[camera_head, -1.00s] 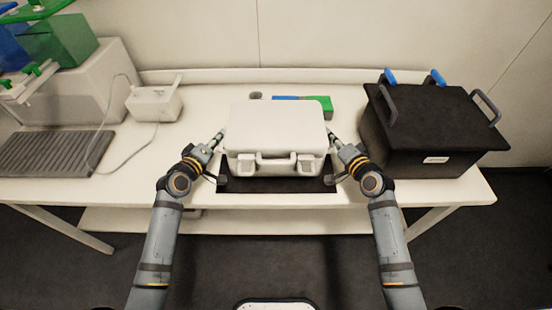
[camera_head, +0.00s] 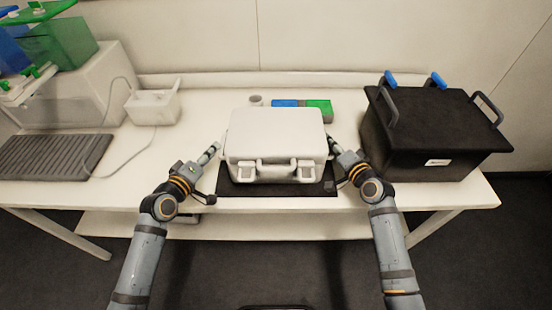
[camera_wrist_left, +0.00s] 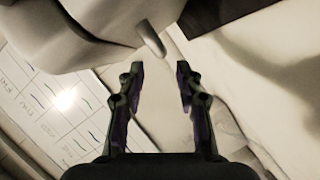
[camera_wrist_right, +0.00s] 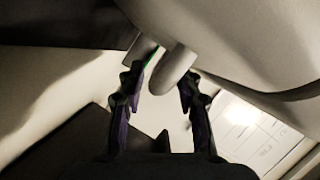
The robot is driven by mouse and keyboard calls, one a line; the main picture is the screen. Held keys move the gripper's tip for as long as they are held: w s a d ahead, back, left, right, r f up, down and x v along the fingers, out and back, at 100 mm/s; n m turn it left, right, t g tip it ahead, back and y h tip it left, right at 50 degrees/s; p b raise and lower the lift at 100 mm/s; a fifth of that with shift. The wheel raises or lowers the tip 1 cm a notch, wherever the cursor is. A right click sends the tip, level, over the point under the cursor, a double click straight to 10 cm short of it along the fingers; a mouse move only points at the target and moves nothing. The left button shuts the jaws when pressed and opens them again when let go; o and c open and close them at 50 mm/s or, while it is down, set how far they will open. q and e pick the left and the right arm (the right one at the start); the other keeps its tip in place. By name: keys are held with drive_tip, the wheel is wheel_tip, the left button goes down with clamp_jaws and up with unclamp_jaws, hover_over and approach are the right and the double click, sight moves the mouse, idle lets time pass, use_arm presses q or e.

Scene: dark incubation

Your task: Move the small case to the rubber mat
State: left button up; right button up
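The small case (camera_head: 276,135) is white, with a handle and two latches on its front. It appears to rest level on the dark rubber mat (camera_head: 245,191), whose front strip and right corner show. My left gripper (camera_head: 213,150) is at the case's left side, apart from it. In the left wrist view its fingers (camera_wrist_left: 160,75) are open and empty, with a case side handle (camera_wrist_left: 151,38) beyond the tips. My right gripper (camera_head: 333,148) is close by the right side. In the right wrist view its fingers (camera_wrist_right: 160,85) are open around or just short of the rounded handle end (camera_wrist_right: 174,70).
A black box (camera_head: 435,130) with grey and blue handles stands at the right. Blue (camera_head: 285,103) and green (camera_head: 319,107) blocks and a small grey cylinder (camera_head: 256,100) lie behind the case. A white device (camera_head: 153,105) and grey ribbed pad (camera_head: 50,157) are left.

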use_arm(q)
drive_tip(key=shift+v, duration=1.45)
use_arm(e)
drive_tip(key=v, duration=1.1)
drive_tip(key=shift+s+d+f, duration=0.1)
drive_tip(key=shift+s+f, duration=0.05)
drive_tip(key=shift+s, duration=0.35)
